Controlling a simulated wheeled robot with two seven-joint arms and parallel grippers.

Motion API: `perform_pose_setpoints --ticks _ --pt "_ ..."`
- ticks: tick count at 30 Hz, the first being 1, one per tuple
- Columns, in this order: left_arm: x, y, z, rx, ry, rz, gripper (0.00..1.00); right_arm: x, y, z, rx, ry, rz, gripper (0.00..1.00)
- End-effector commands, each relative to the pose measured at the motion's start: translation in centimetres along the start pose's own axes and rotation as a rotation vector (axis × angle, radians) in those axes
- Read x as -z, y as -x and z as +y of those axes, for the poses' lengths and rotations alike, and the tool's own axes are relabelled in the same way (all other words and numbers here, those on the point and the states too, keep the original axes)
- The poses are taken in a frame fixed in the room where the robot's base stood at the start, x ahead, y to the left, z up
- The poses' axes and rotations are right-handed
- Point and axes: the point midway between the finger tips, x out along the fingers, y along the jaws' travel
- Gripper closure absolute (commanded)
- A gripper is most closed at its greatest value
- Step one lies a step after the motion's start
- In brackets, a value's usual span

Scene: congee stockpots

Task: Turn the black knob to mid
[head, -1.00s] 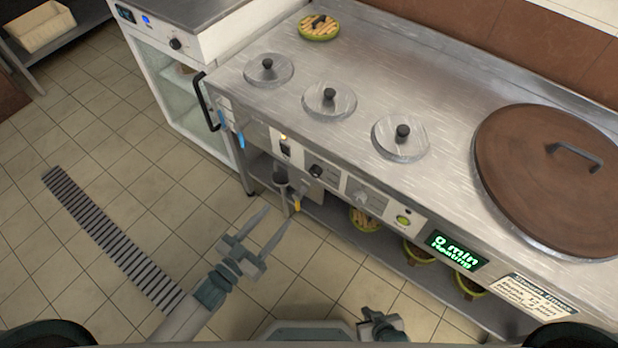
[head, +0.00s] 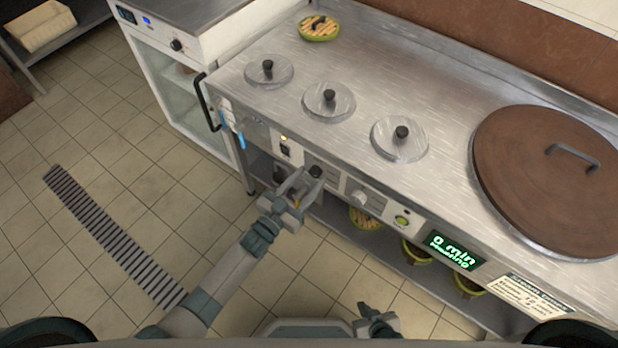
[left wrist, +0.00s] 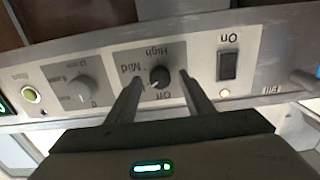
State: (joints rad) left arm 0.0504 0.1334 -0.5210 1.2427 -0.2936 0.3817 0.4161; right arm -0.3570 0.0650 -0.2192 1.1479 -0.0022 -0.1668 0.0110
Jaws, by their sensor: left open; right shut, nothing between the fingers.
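The black knob (head: 316,171) sits on the stove's front panel. In the left wrist view the knob (left wrist: 160,76) appears upside down with the labels High, Mid and Off around it; which label it points at is too small to tell. My left gripper (head: 307,178) is open in front of the panel. In the left wrist view its two fingers (left wrist: 160,80) stand on either side of the knob, with gaps visible between them and it. My right gripper (head: 381,325) is shut and empty, low in the head view, away from the stove.
A black On switch (left wrist: 228,66) with a lit lamp (left wrist: 224,93) is beside the knob. On its other side are a grey knob (head: 359,198) and a green button (head: 402,220). A display (head: 451,249) reads 0 min. A door handle (head: 207,103) juts out at the stove's left end.

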Motion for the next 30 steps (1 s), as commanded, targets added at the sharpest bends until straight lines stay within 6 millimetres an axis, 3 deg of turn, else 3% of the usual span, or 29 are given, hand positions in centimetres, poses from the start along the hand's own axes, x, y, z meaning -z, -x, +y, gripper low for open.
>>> perform_pose_setpoints --ticks 14,19,30 --pt "-0.02 -0.97 0.01 0.000 -0.001 -0.001 0.53 0.09 -0.06 -0.09 0.001 0.000 0.002 1.00" --pt "-0.03 -0.95 0.01 0.000 -0.001 -0.001 0.94 0.10 -0.06 -0.10 0.001 0.000 0.002 1.00" --pt "-0.08 -0.93 0.00 0.000 -0.028 -0.001 0.94 0.17 -0.11 -0.11 0.001 0.000 0.001 1.00"
